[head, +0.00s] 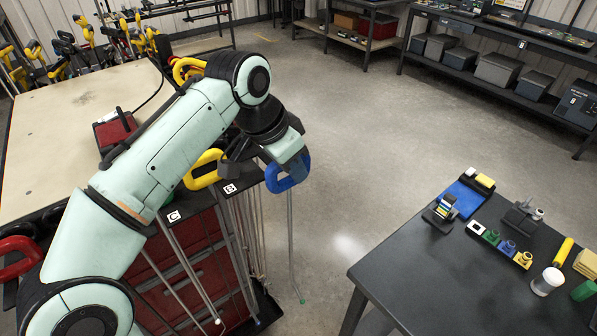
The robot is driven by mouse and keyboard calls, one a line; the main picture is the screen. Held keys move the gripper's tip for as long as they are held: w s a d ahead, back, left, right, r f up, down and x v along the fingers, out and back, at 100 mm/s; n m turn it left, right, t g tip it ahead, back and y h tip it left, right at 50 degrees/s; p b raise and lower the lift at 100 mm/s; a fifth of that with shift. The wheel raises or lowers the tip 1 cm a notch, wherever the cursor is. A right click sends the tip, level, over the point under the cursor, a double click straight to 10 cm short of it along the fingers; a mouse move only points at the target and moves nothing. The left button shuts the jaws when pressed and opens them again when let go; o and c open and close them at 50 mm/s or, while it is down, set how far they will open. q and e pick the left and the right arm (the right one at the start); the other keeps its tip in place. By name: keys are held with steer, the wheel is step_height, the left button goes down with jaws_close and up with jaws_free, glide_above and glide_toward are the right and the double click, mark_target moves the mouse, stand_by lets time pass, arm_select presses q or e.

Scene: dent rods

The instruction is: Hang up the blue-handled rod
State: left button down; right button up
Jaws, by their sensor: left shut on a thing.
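The blue-handled rod (289,178) is in my left gripper (285,165). Its blue loop handle is up and its thin metal shaft hangs down, near vertical, to a tip just above or at the floor. My left gripper is shut on the handle, to the right of the rod rack (215,184). The rack's dark top rail carries white labels with letters. A yellow-handled rod (203,169) hangs there, left of the blue handle. Several other metal shafts hang in front of the red drawers. My left arm hides part of the rack. My right gripper is not in view.
A dark table (407,270) with small tools and blocks stands at the right. A pale-topped workbench (50,125) is at the left, with a red-handled rod (18,258) near its front. Open grey floor (340,150) lies between rack and table.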

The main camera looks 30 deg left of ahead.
arm_select(q)
steer(key=shift+w+a, duration=0.1)
steer(key=shift+a, duration=0.3)
steer(key=shift+w+a+p, duration=0.15)
steer(key=shift+w+a, duration=0.25)
steer(key=shift+a, duration=0.5)
steer(key=shift+w+a+p, duration=0.1)
steer(key=shift+w+a, duration=0.3)
steer(key=shift+a, duration=0.55)
steer(key=shift+w+a+p, duration=0.15)
steer(key=shift+w+a, duration=0.25)
steer(key=shift+a, duration=0.5)
steer(key=shift+w+a+f+p, duration=0.1)
steer(key=shift+w+a+p, duration=0.25)
steer(key=shift+a, duration=0.35)
steer(key=shift+w+a+p, duration=0.3)
steer(key=shift+a, duration=0.45)
steer(key=shift+w+a+f+p, duration=0.1)
steer(key=shift+w+a+p, duration=0.25)
steer(key=shift+a, duration=0.35)
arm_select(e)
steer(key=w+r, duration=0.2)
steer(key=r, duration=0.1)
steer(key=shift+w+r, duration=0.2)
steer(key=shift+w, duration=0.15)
arm_select(q)
steer(key=shift+s+f, duration=0.1)
steer(key=shift+f, duration=0.4)
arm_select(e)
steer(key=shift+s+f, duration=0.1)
